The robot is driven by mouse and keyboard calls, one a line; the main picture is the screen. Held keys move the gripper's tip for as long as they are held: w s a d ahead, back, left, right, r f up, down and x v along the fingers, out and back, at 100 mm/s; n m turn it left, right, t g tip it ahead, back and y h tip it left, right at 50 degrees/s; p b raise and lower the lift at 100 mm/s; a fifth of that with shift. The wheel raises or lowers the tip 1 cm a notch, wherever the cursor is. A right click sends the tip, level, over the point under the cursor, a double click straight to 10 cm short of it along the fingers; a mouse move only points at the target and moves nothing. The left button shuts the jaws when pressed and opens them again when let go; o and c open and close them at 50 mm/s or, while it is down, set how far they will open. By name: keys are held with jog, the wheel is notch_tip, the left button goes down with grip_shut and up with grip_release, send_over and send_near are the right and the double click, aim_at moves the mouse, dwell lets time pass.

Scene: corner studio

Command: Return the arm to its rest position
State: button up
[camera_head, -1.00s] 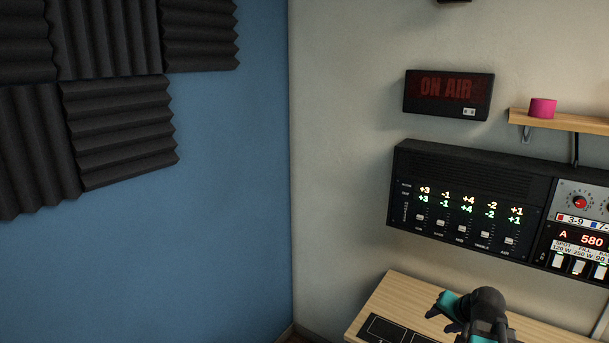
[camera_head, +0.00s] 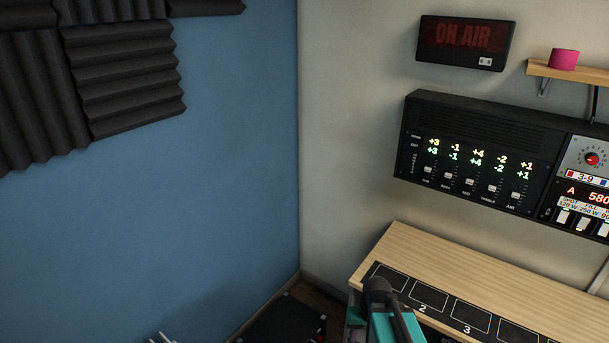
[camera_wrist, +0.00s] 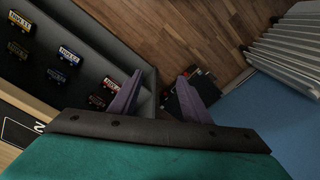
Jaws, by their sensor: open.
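In the wrist view, the two purple-grey fingers of my gripper (camera_wrist: 160,80) stand apart with nothing between them. The gripper is open and points down toward the floor. In the head view, my teal and dark arm (camera_head: 390,322) is at the bottom edge, in front of the desk's left end. The fingertips cannot be made out in that view.
The wooden desk (camera_head: 440,258) has a black strip with numbered squares (camera_head: 466,316). A fader panel (camera_head: 470,150) hangs above it. In the wrist view, a rack (camera_wrist: 100,60) with several labelled cartridges is close left, and a white ribbed radiator (camera_wrist: 290,50) is right. Wooden floor (camera_wrist: 190,30) shows between.

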jog(key=s+a+f+g+b, duration=0.1)
jog(key=s+f+g+b, duration=0.5)
jog(key=s+f, duration=2.1)
notch_tip(320, 180, down, 3)
jog(key=b, duration=0.4)
jog(key=shift+s+n+b, duration=0.2)
jog(key=shift+n+b, duration=0.1)
jog(key=shift+n, duration=0.1)
jog(key=shift+a, duration=0.1)
jog(key=c, duration=0.3)
